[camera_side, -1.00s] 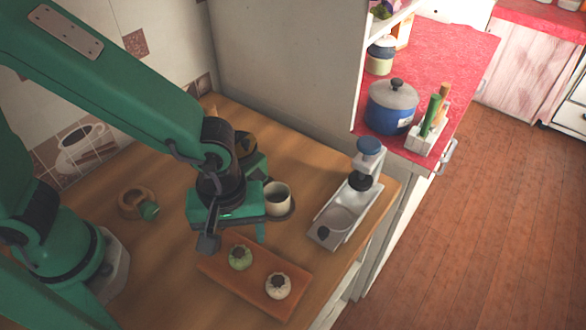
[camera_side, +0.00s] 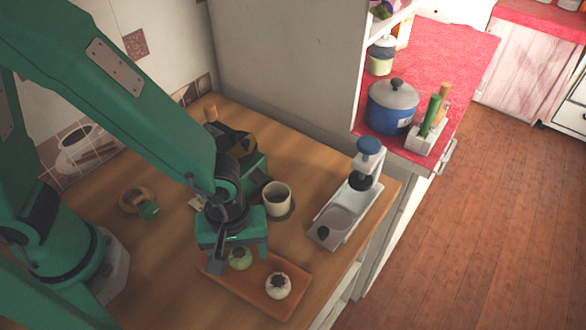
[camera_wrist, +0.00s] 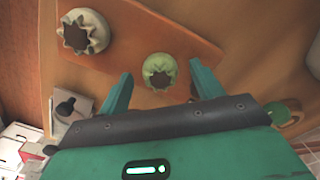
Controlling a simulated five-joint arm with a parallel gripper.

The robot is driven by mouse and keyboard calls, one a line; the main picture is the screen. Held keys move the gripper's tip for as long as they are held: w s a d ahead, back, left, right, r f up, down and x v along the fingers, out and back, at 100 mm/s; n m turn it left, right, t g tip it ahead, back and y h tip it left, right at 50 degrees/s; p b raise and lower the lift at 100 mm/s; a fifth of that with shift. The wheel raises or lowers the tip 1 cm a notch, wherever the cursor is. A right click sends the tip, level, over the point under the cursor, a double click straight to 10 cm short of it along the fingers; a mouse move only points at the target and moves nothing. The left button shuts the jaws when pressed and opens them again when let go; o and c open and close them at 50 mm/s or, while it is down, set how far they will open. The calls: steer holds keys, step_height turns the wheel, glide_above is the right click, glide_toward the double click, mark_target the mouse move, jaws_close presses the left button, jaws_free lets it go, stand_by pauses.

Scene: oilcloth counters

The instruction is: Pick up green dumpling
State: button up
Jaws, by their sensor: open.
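The green dumpling (camera_side: 239,259) sits on a brown wooden board (camera_side: 256,293), towards its left end. A white dumpling (camera_side: 278,286) sits on the same board to its right. My gripper (camera_side: 238,262) is low over the board's left end, and its body hides part of the green dumpling. In the wrist view the green dumpling (camera_wrist: 160,70) lies between and just beyond the tips of my open fingers (camera_wrist: 160,88), with a gap on both sides. The white dumpling (camera_wrist: 85,32) is at upper left there, outside the fingers.
A cup (camera_side: 277,198) stands on a dark saucer behind the board. A white and grey press-like device (camera_side: 342,212) stands to the right. A wooden ring with a green piece (camera_side: 138,202) lies to the left. The counter's front edge is near the board.

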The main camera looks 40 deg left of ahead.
mark_target(239, 252)
steer(key=shift+f, duration=0.25)
stand_by(0.3)
steer(key=c, duration=0.7)
steer(key=shift+r, duration=0.15)
steer(key=shift+r, duration=4.9)
